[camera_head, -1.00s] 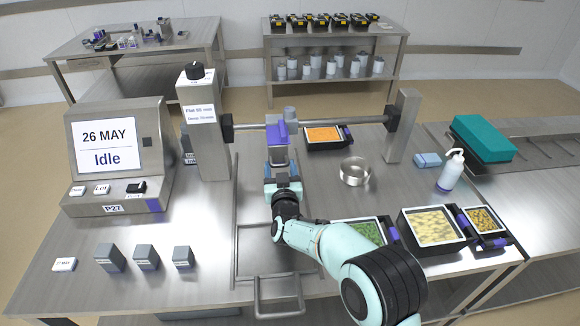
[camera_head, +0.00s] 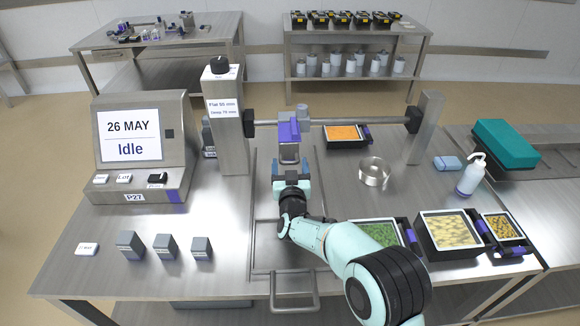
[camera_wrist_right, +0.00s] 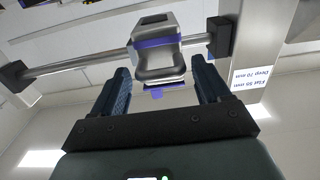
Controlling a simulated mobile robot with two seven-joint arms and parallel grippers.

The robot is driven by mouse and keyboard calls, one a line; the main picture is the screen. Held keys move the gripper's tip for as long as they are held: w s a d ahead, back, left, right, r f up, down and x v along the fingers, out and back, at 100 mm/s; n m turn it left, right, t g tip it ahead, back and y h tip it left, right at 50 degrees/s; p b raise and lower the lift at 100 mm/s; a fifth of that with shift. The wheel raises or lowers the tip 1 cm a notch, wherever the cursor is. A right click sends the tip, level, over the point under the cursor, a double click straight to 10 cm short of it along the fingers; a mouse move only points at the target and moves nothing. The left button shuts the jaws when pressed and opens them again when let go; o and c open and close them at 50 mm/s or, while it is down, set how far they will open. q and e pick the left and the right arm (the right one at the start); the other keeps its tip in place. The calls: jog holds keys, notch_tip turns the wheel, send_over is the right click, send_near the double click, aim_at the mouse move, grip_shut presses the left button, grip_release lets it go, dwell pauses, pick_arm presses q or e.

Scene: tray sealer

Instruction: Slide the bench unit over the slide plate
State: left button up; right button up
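The bench unit (camera_head: 289,133), silver with purple parts, hangs on the horizontal bar between two posts. The slide plate (camera_head: 268,235) lies below and in front of it, between two rails, with a loop handle at its front edge. My right gripper (camera_head: 291,168) is in front of the unit with its blue fingers apart. In the right wrist view, the unit (camera_wrist_right: 160,62) shows between and beyond the open fingertips (camera_wrist_right: 162,72), with narrow gaps at both sides; contact cannot be told. My arm hides part of the plate. My left gripper is not in view.
The left post (camera_head: 229,125) and right post (camera_head: 424,125) bound the bar. A display console (camera_head: 131,145) stands left. Small grey blocks (camera_head: 166,246), food trays (camera_head: 450,232), a steel ring (camera_head: 374,172) and a bottle (camera_head: 470,177) stand on the bench.

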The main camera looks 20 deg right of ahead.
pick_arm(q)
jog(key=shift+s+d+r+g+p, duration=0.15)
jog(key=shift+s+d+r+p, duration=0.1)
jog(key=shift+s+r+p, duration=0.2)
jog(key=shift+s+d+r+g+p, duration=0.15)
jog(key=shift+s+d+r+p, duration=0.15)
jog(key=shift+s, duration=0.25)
pick_arm(e)
jog(key=v, duration=1.3)
jog(key=shift+s, duration=0.15)
jog(key=shift+a, duration=0.1)
